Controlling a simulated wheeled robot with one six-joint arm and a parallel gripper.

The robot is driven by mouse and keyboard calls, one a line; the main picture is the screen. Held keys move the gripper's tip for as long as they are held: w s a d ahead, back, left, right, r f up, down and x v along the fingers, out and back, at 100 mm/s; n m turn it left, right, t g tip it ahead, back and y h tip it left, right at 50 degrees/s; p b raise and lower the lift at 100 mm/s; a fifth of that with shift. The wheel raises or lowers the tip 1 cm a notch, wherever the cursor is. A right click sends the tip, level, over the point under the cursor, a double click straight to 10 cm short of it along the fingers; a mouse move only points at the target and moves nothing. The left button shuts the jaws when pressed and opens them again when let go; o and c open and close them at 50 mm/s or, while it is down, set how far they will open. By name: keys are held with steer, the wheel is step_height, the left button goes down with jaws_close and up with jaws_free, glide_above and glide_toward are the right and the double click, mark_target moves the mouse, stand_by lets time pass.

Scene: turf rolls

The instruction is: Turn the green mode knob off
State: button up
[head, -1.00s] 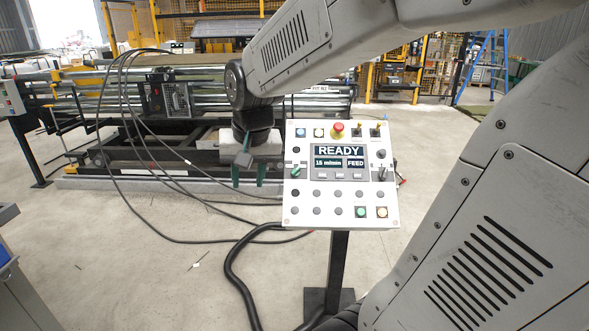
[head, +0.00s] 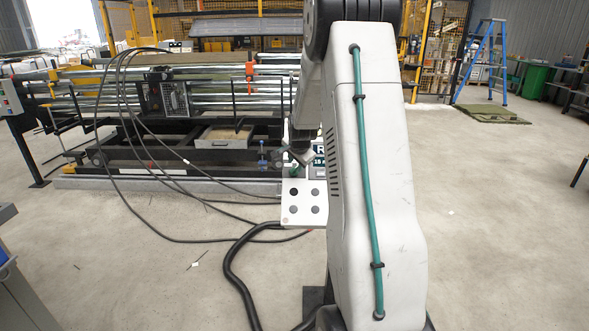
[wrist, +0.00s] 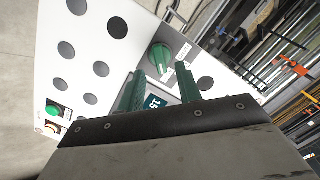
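The white control panel (head: 304,205) is mostly hidden behind my arm in the head view. In the wrist view, the panel (wrist: 95,35) fills the upper left, tilted in the picture. The green mode knob (wrist: 161,58) is on it, just past my fingertips and roughly centred between them. My gripper (wrist: 160,70) has two green fingers standing apart with nothing held. I cannot tell whether a finger touches the knob. Part of the display (wrist: 154,102) shows between the fingers.
Several dark round buttons (wrist: 117,27) and a lit green button (wrist: 53,110) are on the panel. The roller machine (head: 180,100) stands behind it, with cables (head: 165,170) looping to the floor. Open floor (head: 490,220) lies to the right.

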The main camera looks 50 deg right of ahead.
mark_target(294, 169)
steer(key=shift+x, duration=2.05)
jaws_close()
steer(key=shift+n, duration=0.3)
steer(key=n, duration=0.4)
steer(key=shift+a+g, duration=0.1)
steer(key=shift+g, duration=0.3)
steer(key=shift+n, duration=1.9)
steer(key=shift+g, duration=0.3)
